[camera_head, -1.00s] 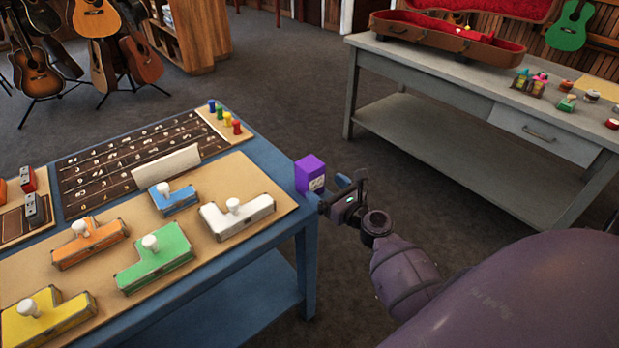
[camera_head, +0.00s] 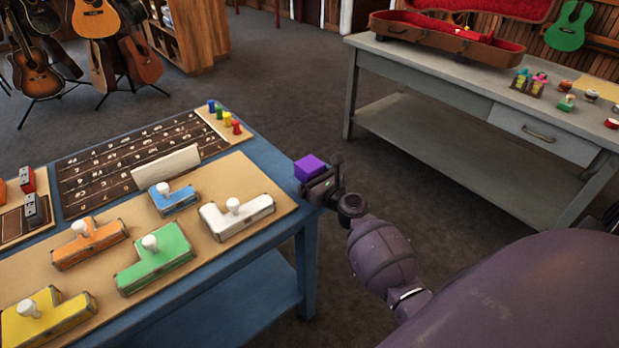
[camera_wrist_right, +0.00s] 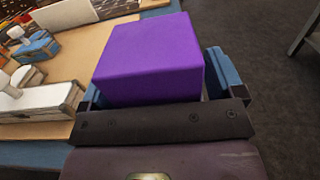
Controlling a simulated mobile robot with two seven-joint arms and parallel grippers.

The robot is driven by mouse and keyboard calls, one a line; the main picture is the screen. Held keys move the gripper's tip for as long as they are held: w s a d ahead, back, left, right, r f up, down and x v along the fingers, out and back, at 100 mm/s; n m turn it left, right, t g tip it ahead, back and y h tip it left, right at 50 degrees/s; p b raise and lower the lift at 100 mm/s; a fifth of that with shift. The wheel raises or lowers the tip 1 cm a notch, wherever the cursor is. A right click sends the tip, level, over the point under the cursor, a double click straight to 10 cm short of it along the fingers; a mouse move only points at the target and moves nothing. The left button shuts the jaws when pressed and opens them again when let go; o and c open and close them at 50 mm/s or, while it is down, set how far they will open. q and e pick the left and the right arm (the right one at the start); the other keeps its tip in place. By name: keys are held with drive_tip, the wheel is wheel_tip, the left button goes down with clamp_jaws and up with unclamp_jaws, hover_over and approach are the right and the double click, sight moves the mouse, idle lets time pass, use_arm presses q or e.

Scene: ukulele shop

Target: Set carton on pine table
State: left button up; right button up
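A purple carton (camera_head: 310,167) stands at the right corner of the blue table (camera_head: 262,150). In the right wrist view the carton (camera_wrist_right: 150,58) fills the space ahead of the palm. My right gripper (camera_head: 320,182) reaches it from the right. Its blue fingers lie on either side of the carton and look open, with the right finger standing out beside it; contact is partly hidden. My left gripper is not in view. I see no table that is clearly pine; a grey table (camera_head: 430,118) stands at the back right.
The blue table holds a tan board with coloured blocks with white knobs (camera_head: 155,255), and several small pegs (camera_head: 226,117). The grey table carries an open red-lined case (camera_head: 447,38) and small items. Dark carpet lies open between the tables.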

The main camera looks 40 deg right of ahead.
drive_tip(key=c, duration=1)
drive_tip(key=shift+r, duration=0.1)
